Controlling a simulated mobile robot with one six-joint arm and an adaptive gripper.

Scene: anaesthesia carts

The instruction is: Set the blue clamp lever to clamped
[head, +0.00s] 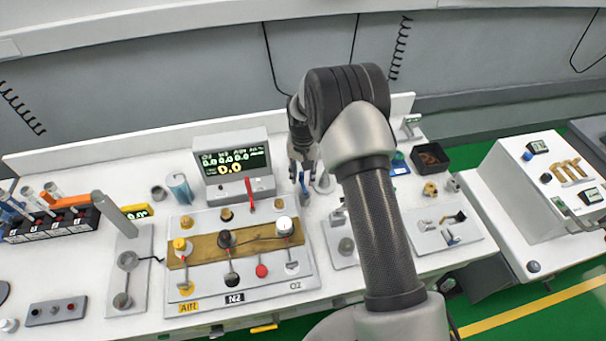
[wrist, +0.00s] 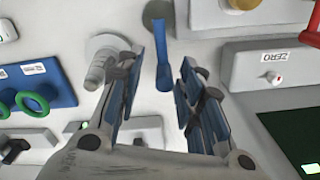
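The blue clamp lever (wrist: 162,62) hangs from a round grey-green base (wrist: 157,12) in the wrist view. In the head view it is a small blue strip (head: 305,186) just below my gripper. My gripper (wrist: 163,58) is open, with one finger to each side of the lever's free end. Gaps show between the lever and both fingers in the wrist view, and nothing is held. In the head view my gripper (head: 303,164) points down at the lever, right of the display box. My arm covers part of the cart there, and the lever's base is hard to make out.
A grey display box (head: 235,165) and gas panel (head: 205,220) stand left of the lever. A pale threaded post (wrist: 98,68) is close to the left finger. A ZERO box (wrist: 270,66) lies to the right. A black tray (head: 432,157) sits right of my arm.

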